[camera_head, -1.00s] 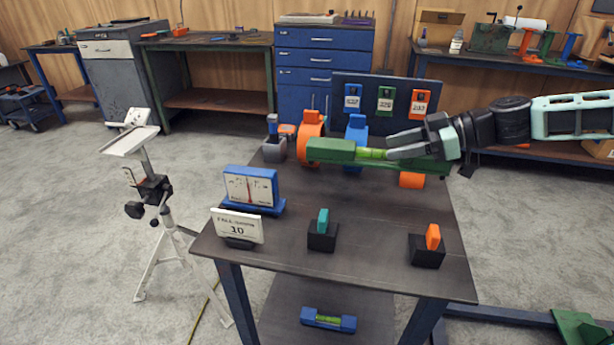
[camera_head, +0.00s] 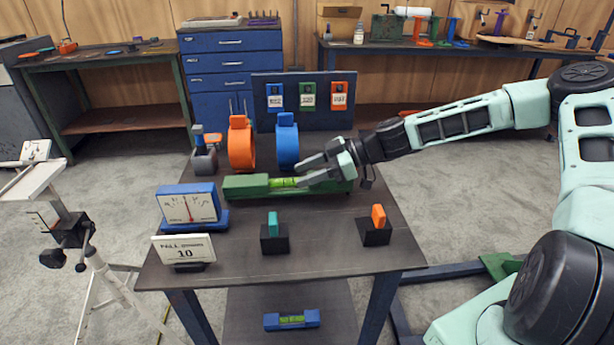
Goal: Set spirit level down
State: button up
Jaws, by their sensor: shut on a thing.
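The green spirit level (camera_head: 246,187) with its bright yellow-green vial lies level above the middle of the dark table (camera_head: 325,240). My gripper (camera_head: 300,179) reaches in from the right and is shut on it near the vial. I cannot tell whether the underside of the level touches the table top. A second spirit level (camera_head: 292,320), blue, lies on the table's lower shelf, well apart from my gripper.
Behind the level stand an orange ring (camera_head: 241,148) and a blue ring (camera_head: 287,143). In front are a blue gauge (camera_head: 189,205), a white number card (camera_head: 184,248), a teal-topped block (camera_head: 274,236) and an orange-topped block (camera_head: 377,227). A tripod (camera_head: 88,245) stands left.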

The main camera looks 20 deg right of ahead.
jog(key=shift+f, duration=0.6)
jog(key=o, duration=1.3)
jog(key=v, duration=1.2)
jog(key=shift+b, duration=0.3)
jog(key=shift+r, duration=0.1)
